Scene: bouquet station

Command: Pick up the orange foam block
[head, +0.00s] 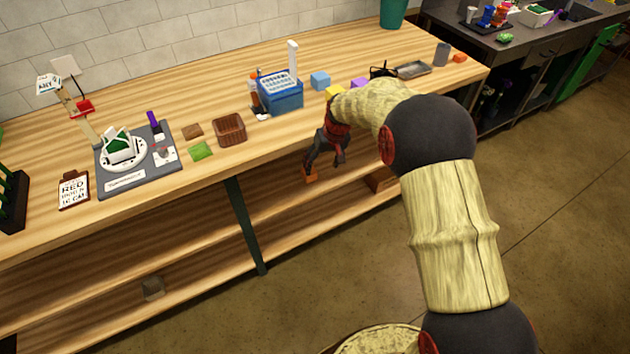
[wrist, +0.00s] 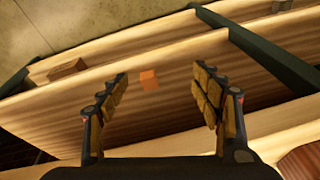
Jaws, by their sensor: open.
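A small orange block (head: 309,174) lies on a wooden shelf below the worktop, near the front of the bench. In the wrist view the orange block (wrist: 149,79) shows between my two fingers, beyond the fingertips and a little left of the middle. My gripper (head: 324,164) hangs in front of the worktop's edge, pointing down, just above and beside the block. In the wrist view my gripper (wrist: 161,74) is open, with a wide gap and nothing held. The block appears free of both fingers; the exact distance is hard to tell.
A brown block (head: 380,181) sits on the shelf to the right. The worktop (head: 60,225) overhangs the shelves, and a dark leg (head: 245,226) stands left of my gripper. A woven basket (head: 229,128) is on the worktop. Another orange piece (head: 459,58) lies at its far right end.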

